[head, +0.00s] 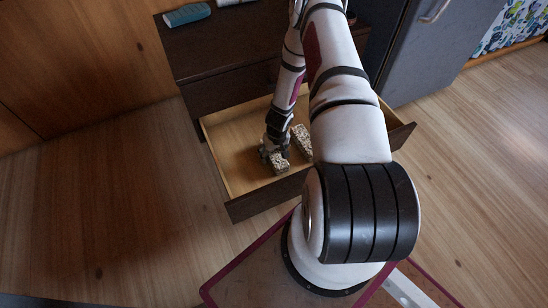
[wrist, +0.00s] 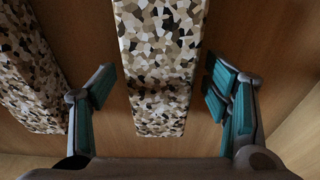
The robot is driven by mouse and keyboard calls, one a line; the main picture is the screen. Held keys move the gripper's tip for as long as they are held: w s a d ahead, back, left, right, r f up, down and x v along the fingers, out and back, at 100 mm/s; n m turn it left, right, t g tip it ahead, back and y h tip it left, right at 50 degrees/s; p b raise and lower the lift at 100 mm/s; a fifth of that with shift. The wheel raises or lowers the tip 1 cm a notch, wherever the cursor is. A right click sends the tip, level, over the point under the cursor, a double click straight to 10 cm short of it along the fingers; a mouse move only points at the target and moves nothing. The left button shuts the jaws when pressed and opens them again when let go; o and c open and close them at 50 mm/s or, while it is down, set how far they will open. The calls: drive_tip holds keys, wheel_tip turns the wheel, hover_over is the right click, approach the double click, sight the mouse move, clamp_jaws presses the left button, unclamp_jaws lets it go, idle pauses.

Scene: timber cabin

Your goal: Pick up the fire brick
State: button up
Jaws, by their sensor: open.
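Two mottled black, tan and cream blocks lie in the open drawer; either could be the fire brick by looks. The nearer block (head: 279,163) is at my gripper (head: 271,152). The other block (head: 301,140) lies to its right and further back. In the wrist view, one block (wrist: 160,70) runs down from the top edge between the two teal-padded fingers of my gripper (wrist: 160,88), with a small gap showing on each side. A second block (wrist: 28,75) lies to the left, outside the left finger. My gripper is open and holds nothing.
The wooden drawer (head: 226,150) has side walls and a dark front panel (head: 262,197) close to my gripper. The dark cabinet (head: 223,45) rises behind it, with a blue-grey item (head: 187,14) on top. A grey appliance (head: 425,50) stands right. Floor at left is clear.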

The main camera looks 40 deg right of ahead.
drive_tip(key=shift+f, duration=0.4)
drive_tip(key=shift+r, duration=0.1)
clamp_jaws()
drive_tip(key=shift+w+r, duration=0.1)
